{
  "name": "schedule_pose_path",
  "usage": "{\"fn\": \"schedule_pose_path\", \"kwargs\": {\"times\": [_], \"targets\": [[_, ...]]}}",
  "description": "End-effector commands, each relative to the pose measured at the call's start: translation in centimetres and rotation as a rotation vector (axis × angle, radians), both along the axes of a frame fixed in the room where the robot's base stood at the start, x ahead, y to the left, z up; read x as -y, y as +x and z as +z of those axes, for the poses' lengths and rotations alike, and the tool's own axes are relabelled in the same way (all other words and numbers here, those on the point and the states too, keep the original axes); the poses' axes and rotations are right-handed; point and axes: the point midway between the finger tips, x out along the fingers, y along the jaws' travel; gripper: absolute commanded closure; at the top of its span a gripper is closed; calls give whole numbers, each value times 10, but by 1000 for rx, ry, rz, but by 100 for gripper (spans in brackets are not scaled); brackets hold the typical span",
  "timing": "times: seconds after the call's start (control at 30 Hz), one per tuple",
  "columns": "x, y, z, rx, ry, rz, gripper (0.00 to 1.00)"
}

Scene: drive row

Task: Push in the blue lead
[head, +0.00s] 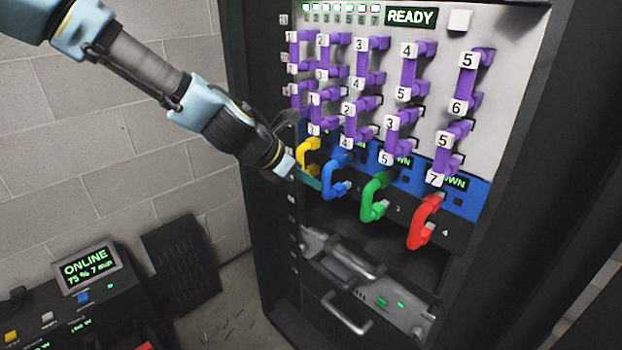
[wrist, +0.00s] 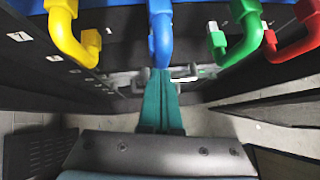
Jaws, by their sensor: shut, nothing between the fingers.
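The blue lead (head: 331,174) is a short looped cable on the rack, second from the left in a row of coloured leads. Its upper end is at the blue panel and its lower end at the black strip below. In the wrist view the blue lead (wrist: 160,30) hangs straight ahead of my fingertips. My gripper (head: 315,184) has teal fingers, shut and empty, with the tips close to the lead's lower bend. In the wrist view my gripper (wrist: 160,75) partly covers that lower end. I cannot tell if they touch or how far the plug is seated.
A yellow lead (head: 304,155) is just left of the blue one; a green lead (head: 370,192) and a red lead (head: 418,218) are to the right. Purple numbered leads fill the panel above. A drawer handle (head: 347,314) is below. A console (head: 90,290) stands at lower left.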

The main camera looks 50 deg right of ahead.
Motion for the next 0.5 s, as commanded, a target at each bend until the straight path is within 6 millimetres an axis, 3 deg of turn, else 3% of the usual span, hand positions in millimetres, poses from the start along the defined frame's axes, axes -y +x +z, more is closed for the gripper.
{"fn": "schedule_pose_path", "kwargs": {"times": [0.33, 0.5], "targets": [[2, 0, 0, -1, 0, -1, 100], [19, -2, 1, -2, 1, -2, 100]]}}
